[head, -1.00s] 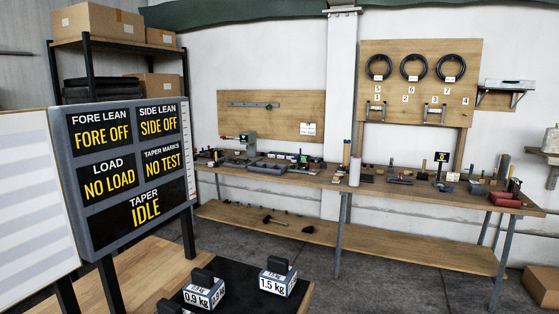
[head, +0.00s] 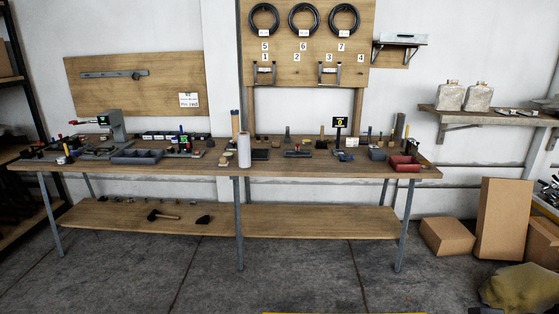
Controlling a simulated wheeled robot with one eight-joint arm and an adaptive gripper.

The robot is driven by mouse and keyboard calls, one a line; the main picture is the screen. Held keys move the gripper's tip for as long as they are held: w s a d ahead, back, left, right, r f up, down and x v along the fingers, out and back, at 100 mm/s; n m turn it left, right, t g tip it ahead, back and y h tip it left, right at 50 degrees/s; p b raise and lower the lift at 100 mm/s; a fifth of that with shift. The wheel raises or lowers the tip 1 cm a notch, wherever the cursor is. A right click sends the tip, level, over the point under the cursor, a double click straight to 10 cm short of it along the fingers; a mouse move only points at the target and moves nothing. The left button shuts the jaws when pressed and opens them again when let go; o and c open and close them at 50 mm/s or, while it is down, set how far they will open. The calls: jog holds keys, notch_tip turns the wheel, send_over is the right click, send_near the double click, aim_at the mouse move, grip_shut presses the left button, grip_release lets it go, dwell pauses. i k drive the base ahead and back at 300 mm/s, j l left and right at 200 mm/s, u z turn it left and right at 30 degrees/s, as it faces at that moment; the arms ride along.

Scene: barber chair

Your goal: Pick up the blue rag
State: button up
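I cannot make out a blue rag for certain in the head view. A long wooden workbench (head: 270,171) stands against the wall with many small tools and parts on its top. A small blue-grey item (head: 343,156) lies on its right half, too small to identify. My gripper is not in view.
A dark blue-grey tray (head: 137,158), a white cylinder (head: 244,150) and a red bin (head: 404,163) stand on the bench. A hammer (head: 165,216) lies on the lower shelf (head: 300,222). Cardboard boxes (head: 502,218) and an olive sack (head: 515,288) stand at right. The floor before the bench is clear.

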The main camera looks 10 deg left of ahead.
aim_at(75, 154)
jog(key=i+u, duration=0.3)
jog(key=i, duration=0.2)
jog(key=i+u, duration=0.3)
jog(key=i, duration=0.25)
jog(key=i+l+u, duration=0.15)
jog(key=i+u, duration=0.15)
jog(key=i, duration=0.2)
jog(key=i+l+u, duration=0.3)
jog(key=i, duration=0.15)
jog(key=i+j+u, duration=0.3)
jog(key=i+u, duration=0.15)
jog(key=i+j+u, duration=0.15)
jog(key=i+u, duration=0.7)
jog(key=i+l+u, duration=0.2)
jog(key=i+u, duration=0.2)
jog(key=i, duration=0.15)
jog(key=i+u, duration=0.2)
jog(key=i, duration=0.85)
jog(key=i+u, duration=0.25)
jog(key=i, duration=0.8)
jog(key=i+j+z, duration=0.1)
jog(key=i, duration=0.8)
jog(key=i+j, duration=0.15)
jog(key=i, duration=0.75)
jog(key=i+z, duration=0.1)
jog(key=z, duration=2.15)
